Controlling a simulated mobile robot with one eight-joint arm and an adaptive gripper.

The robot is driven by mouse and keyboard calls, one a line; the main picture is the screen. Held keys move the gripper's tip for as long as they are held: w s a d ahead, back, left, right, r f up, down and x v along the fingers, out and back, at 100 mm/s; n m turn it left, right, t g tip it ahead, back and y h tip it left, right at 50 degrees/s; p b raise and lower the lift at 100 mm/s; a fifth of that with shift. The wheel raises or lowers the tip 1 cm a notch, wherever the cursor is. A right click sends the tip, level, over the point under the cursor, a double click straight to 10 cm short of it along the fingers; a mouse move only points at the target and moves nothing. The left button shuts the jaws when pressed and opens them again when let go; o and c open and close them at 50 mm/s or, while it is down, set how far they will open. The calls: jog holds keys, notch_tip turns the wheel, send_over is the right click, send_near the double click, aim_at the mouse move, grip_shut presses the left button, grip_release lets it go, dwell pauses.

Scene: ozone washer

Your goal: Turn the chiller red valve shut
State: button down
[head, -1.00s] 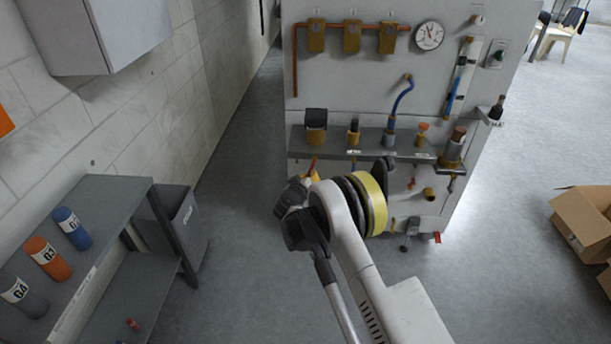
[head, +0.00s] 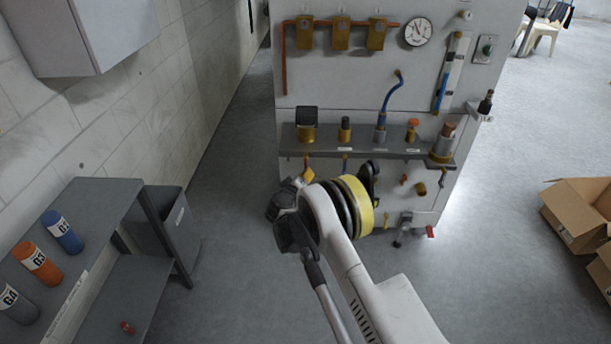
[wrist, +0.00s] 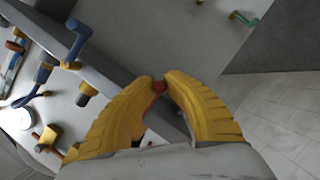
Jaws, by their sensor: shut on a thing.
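A small red piece (wrist: 158,87), which looks like part of the red valve's handle, shows between my fingertips in the wrist view. My gripper (wrist: 159,84) has two ribbed yellow fingers, shut on this piece from both sides. The fingers cover most of it, so its angle cannot be told. In the head view my arm hides most of the gripper and the spot where it grips, in front of the lower left of the grey panel (head: 345,85).
A grey shelf (head: 405,151) with several fittings juts from the panel above my wrist. A grey bench (head: 100,200) with labelled cylinders and a bin (head: 165,230) stand left. Cardboard boxes (head: 575,235) lie right. Open floor (head: 500,190) lies between panel and boxes.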

jog(key=c, duration=1.4)
grip_release()
jog(key=shift+w+r, duration=0.1)
jog(key=v, duration=1.2)
